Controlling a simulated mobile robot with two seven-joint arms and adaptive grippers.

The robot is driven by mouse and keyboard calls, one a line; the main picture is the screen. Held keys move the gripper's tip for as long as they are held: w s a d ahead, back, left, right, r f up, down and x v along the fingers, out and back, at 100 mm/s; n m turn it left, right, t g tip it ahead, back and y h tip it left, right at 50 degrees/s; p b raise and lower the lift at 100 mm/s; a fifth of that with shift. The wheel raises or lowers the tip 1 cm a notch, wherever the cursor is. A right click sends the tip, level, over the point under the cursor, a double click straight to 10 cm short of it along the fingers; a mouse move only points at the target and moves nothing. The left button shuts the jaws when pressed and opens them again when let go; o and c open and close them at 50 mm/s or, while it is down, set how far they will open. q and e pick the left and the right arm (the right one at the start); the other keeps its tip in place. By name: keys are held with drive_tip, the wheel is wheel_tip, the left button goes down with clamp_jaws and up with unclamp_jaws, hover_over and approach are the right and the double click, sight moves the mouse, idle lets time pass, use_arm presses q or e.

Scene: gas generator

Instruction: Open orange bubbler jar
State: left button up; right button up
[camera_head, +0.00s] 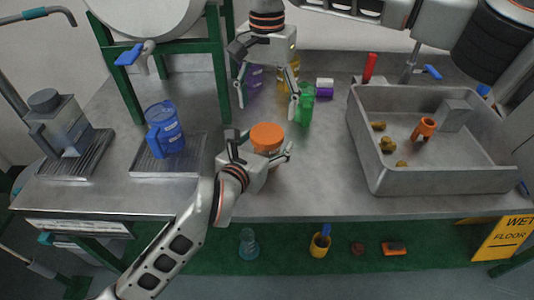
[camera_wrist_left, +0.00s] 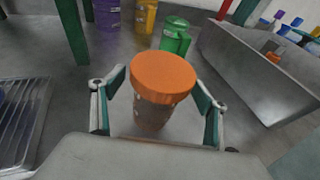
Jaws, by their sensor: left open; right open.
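The orange bubbler jar (camera_head: 267,138) stands upright on the metal counter with its round orange lid (camera_wrist_left: 163,76) on. Its greyish see-through body (camera_wrist_left: 152,115) shows below the lid in the left wrist view. My left gripper (camera_head: 262,150) is open, with one finger on each side of the jar just below the lid. I cannot tell whether the fingers touch the jar. My right gripper (camera_head: 268,106) is open and empty, pointing down above the counter behind the jar, close to the green jar.
A green jar (camera_head: 304,105) stands behind the orange one, with purple (camera_head: 252,82) and yellow (camera_wrist_left: 146,15) jars farther back. A blue jug (camera_head: 164,130) stands on a drain grate at left. A grey sink (camera_head: 375,178) with loose pieces inside is at right. The front counter is clear.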

use_arm(q)
drive_tip(key=shift+w+d+f, duration=0.1)
drive_tip(key=shift+w+f, duration=0.05)
drive_tip(key=shift+w, duration=0.15)
